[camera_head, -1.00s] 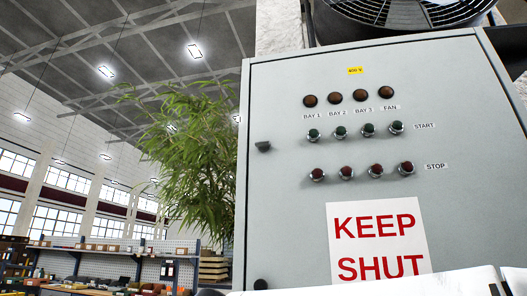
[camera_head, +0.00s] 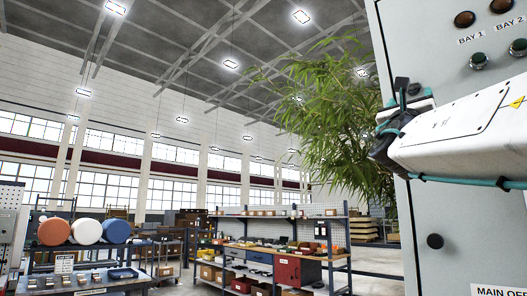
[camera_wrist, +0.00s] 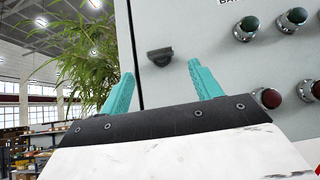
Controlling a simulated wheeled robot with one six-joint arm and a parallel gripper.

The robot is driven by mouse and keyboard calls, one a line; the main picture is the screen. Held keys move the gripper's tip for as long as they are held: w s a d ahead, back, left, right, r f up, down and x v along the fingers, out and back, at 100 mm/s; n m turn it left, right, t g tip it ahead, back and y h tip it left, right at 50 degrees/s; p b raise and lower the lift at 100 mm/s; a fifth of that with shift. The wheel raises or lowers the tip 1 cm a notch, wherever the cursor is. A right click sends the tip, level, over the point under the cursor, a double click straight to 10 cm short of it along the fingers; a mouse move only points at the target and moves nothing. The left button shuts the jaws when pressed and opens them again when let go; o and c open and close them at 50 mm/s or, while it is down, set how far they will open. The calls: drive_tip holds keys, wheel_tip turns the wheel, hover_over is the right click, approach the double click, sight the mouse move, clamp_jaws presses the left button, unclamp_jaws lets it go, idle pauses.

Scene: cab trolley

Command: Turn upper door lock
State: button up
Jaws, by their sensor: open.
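The grey cabinet door (camera_head: 455,225) fills the right side of the head view. The upper door lock (camera_wrist: 159,56) is a small dark handle lying roughly level near the door's left edge in the wrist view. My gripper (camera_wrist: 162,80) is open, its two teal fingers pointing up toward the door. The lock appears between and slightly above the fingertips, apart from both in the picture; the remaining depth is hard to judge. In the head view my gripper (camera_head: 400,110) is in front of the door edge and largely covers the upper lock. The lower round lock (camera_head: 435,241) is visible.
Lamps and buttons (camera_head: 479,61) sit on the door right of my gripper. A leafy plant (camera_head: 345,110) stands behind the cabinet's left edge. Shelving (camera_head: 270,215) and drums (camera_head: 86,231) lie farther left.

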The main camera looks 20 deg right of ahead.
sight(412, 88)
drive_tip(key=x, duration=0.6)
drive_tip(key=shift+d+r, duration=0.15)
drive_tip(key=shift+d, duration=0.05)
drive_tip(key=c, duration=1)
